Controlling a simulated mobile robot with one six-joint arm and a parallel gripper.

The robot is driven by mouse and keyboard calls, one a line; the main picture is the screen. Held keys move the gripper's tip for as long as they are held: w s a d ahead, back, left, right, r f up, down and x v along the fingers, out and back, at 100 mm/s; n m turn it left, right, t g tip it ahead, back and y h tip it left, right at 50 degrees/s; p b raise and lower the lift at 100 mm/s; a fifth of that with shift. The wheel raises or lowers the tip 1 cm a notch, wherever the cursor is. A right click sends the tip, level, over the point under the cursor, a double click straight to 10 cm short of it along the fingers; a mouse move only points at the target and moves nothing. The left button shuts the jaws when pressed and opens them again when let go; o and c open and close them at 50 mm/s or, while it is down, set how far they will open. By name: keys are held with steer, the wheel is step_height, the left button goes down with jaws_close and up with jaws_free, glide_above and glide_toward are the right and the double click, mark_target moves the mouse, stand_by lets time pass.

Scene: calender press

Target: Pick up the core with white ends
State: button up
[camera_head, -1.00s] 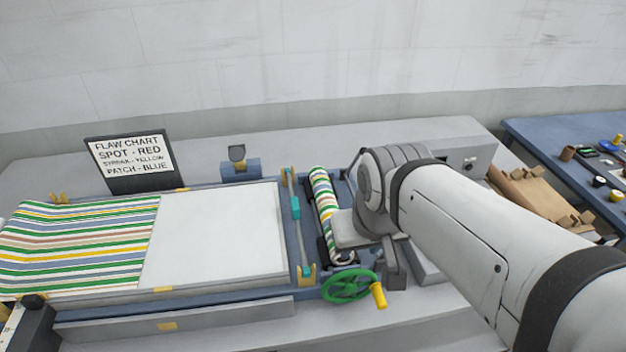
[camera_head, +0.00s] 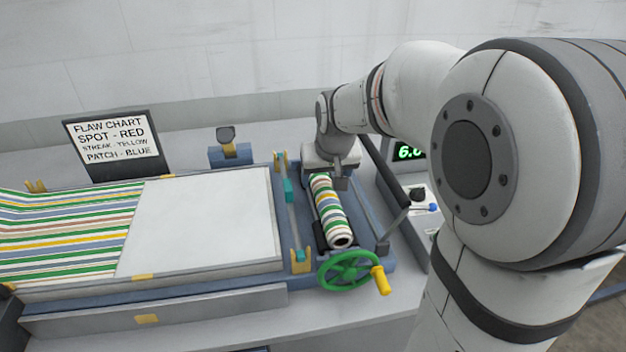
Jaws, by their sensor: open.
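A roll wound with striped cloth (camera_head: 330,208) lies in the blue cradle right of the white bed. Its near end shows a pale rim around a dark hole; its far end is hidden under my gripper. I cannot tell for sure whether this is the core with white ends, and no other core shows clearly. My gripper (camera_head: 334,178) points down over the far part of the roll, its jaws open. The fingers are small and partly hidden, so I cannot tell whether they touch the roll.
A green handwheel (camera_head: 347,271) with a yellow handle stands in front of the roll. A teal-and-grey bar (camera_head: 290,205) runs along its left. The white bed (camera_head: 205,220) with striped cloth (camera_head: 70,230) is left. A flaw chart (camera_head: 115,140) stands behind. A control panel with a lit readout (camera_head: 408,153) is right.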

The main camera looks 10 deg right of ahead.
mark_target(325, 187)
steer(key=x, duration=0.3)
steer(key=p+x, duration=0.1)
steer(key=x, duration=0.3)
steer(key=shift+s+d, duration=0.1)
steer(key=shift+d, duration=0.1)
steer(key=shift+c, duration=0.3)
steer(key=c, duration=1.1)
